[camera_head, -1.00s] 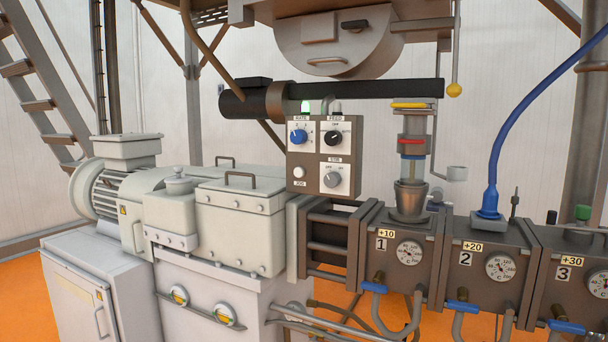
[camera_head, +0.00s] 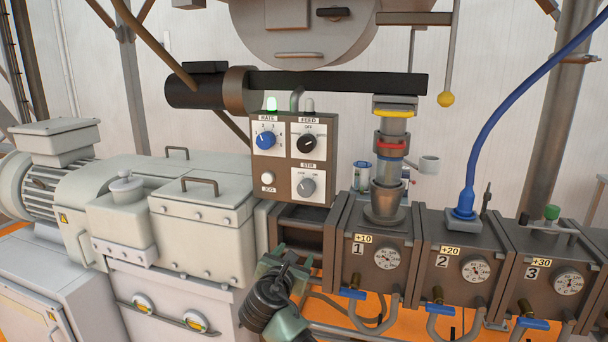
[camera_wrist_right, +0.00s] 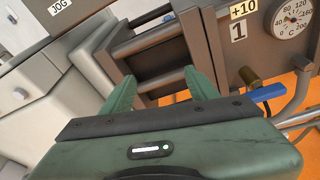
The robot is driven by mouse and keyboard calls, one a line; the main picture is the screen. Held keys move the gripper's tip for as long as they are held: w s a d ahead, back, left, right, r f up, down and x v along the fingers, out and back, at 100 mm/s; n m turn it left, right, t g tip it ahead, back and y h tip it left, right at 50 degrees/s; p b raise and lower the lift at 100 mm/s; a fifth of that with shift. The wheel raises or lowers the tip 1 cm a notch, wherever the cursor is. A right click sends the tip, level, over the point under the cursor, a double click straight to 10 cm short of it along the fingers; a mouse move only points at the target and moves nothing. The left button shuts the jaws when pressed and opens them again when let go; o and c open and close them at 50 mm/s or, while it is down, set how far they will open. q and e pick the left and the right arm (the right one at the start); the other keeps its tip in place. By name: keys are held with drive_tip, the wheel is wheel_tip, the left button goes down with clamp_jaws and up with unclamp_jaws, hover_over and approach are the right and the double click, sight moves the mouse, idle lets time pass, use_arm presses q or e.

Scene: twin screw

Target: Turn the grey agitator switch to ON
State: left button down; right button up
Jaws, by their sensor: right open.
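The grey agitator switch (camera_head: 306,186) is a round knob on a white plate marked STIR, at the lower right of the brown control panel (camera_head: 283,185). Its exact pointer setting is too small to tell. My right gripper (camera_head: 284,258) is below the panel, in front of the dark frame beside the gearbox, apart from the switch. In the right wrist view its two green fingers (camera_wrist_right: 160,88) are spread with nothing between them. The switch is not in the wrist view; only the panel's JOG corner (camera_wrist_right: 60,8) shows. My left gripper is not in view.
The panel also has a blue RATE knob (camera_head: 265,140), a black FEED knob (camera_head: 306,143) and a white JOG button (camera_head: 267,178). Barrel blocks with gauges (camera_head: 388,257) stand right of the gripper. The grey gearbox (camera_head: 200,215) is at left. A black cylinder (camera_head: 220,88) runs above.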

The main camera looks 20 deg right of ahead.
sight(304, 189)
wheel_tip(304, 189, up, 16)
drive_tip(key=s+n+t+h+p, duration=0.1)
drive_tip(key=s+h, duration=0.1)
drive_tip(key=p+x, duration=0.2)
drive_tip(key=x, duration=0.4)
drive_tip(key=shift+w+d, duration=0.1)
drive_tip(key=shift+w, duration=0.3)
drive_tip(key=shift+w+d+p, duration=0.3)
drive_tip(key=shift+w+p, duration=0.05)
drive_tip(key=shift+w, duration=0.15)
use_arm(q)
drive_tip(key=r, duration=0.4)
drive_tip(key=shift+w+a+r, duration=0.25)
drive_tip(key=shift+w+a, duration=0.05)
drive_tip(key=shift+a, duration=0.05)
use_arm(e)
drive_tip(key=shift+f, duration=0.1)
clamp_jaws()
